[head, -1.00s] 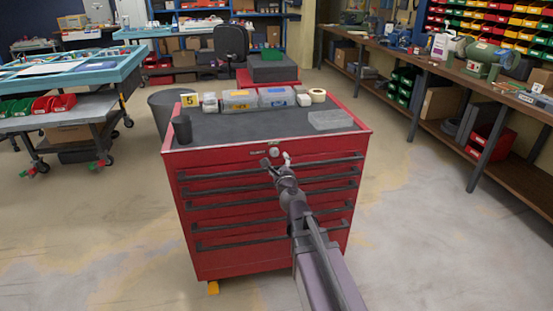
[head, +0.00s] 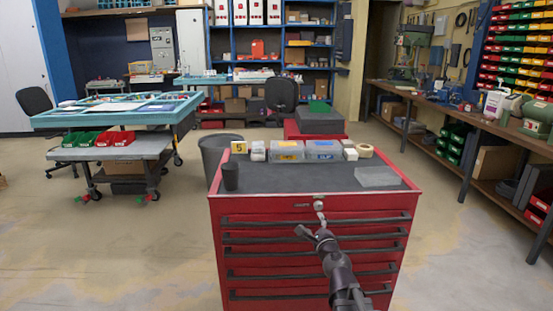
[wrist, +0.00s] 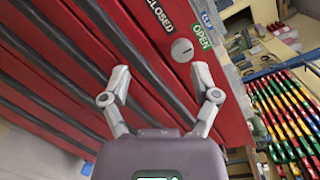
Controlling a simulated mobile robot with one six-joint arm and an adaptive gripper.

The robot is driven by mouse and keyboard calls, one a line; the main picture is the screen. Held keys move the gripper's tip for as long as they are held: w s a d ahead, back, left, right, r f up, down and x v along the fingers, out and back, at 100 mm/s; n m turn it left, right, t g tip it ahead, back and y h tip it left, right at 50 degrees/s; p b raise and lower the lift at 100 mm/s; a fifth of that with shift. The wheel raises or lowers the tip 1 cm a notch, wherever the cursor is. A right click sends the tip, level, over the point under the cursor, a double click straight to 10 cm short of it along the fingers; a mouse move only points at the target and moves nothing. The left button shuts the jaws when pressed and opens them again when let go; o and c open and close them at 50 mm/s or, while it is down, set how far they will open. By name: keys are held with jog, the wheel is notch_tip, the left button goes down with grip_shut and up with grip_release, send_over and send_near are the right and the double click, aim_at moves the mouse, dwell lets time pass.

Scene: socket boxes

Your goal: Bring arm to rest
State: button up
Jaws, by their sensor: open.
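My gripper (head: 314,226) is in front of the red tool cabinet (head: 312,258), by its top drawer and the round lock (head: 319,204). In the wrist view my gripper (wrist: 161,82) has its two fingers spread apart with nothing between them. Beyond the fingertips the wrist view shows the lock (wrist: 182,50) with "CLOSED" and "OPEN" labels on the red front. All visible drawers look shut. Whether a fingertip touches the cabinet I cannot tell.
A workbench (head: 487,125) runs along the right. Floor is open at left.

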jog(key=s+a+f+n+g+y, duration=0.25)
jog(key=s+f+n+g, duration=0.2)
jog(key=n, duration=0.35)
jog(key=s+a+f+n+g+y, duration=0.1)
jog(key=s+a+f+n+g, duration=0.25)
jog(key=f+n+g, duration=0.35)
jog(key=s+d+f+n+g+h, duration=0.3)
jog(key=s+d+n, duration=0.1)
jog(key=s, duration=0.2)
jog(key=s+d+f+n+g+h, duration=0.3)
jog(key=s+d+f+n, duration=0.1)
jog(key=s, duration=0.2)
notch_tip(320, 180, up, 24)
jog(key=p, duration=2.3)
jog(key=shift+s+r+p, duration=0.15)
jog(key=shift+s+p, duration=0.05)
jog(key=shift+p, duration=0.2)
